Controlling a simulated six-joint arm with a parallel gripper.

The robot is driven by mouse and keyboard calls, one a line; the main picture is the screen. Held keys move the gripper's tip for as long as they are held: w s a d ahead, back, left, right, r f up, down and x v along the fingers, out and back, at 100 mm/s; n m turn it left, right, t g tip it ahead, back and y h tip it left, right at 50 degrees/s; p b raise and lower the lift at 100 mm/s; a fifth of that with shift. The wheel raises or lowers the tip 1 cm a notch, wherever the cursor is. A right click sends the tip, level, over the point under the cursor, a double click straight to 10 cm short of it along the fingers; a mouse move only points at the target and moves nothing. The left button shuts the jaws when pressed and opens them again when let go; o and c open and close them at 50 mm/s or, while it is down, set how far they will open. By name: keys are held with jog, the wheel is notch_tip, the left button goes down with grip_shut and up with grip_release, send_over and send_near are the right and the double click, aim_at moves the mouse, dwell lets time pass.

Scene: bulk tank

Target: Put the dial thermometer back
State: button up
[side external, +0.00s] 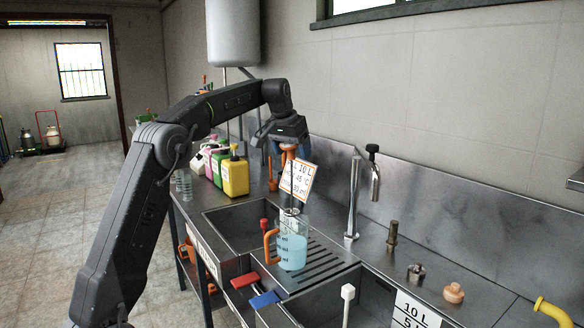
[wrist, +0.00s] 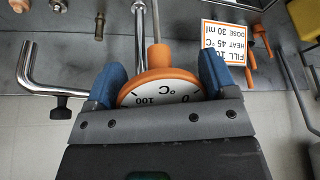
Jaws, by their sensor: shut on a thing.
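The dial thermometer (wrist: 160,89) has a white face marked °C and an orange rim. In the wrist view it sits between the blue fingers of my gripper (wrist: 160,84), with its metal stem pointing away. In the side view my gripper (side external: 288,144) is shut on the orange head (side external: 288,151), above the steel counter near the wall. The dial face is partly hidden by the gripper body. The lower stem is hard to make out in the side view, and I cannot tell whether its tip touches anything.
A jug of blue liquid (side external: 291,248) stands on the ribbed drainer in front. A card reading 10 L, 45 °C, 30 ml (side external: 298,178) stands close to my gripper. Yellow, green and pink bottles (side external: 235,175) stand left. A tap (side external: 353,200) rises at right.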

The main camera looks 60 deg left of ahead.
jog(key=shift+r, duration=0.5)
jog(key=shift+s+r, duration=0.15)
jog(key=shift+s, duration=0.4)
jog(key=shift+m, duration=0.3)
jog(key=s+d, duration=0.1)
jog(key=s, duration=0.3)
jog(key=s+d+f, duration=0.1)
jog(key=s, duration=0.7)
jog(key=shift+d+f, duration=0.25)
jog(key=shift+d, duration=0.15)
jog(key=s+d+f, duration=0.5)
jog(key=s, duration=0.5)
jog(key=shift+w+d+f, duration=1.3)
jog(key=shift+d+f, duration=0.1)
jog(key=shift+f, duration=0.6)
jog(key=shift+w+d+f, duration=1.3)
jog(key=shift+d+f, duration=0.15)
jog(key=shift+f, duration=0.5)
jog(key=shift+w+d+f, duration=1.3)
jog(key=shift+d+f, duration=0.1)
jog(key=shift+f, duration=0.7)
jog(key=o, duration=1.4)
jog(key=shift+f, duration=0.1)
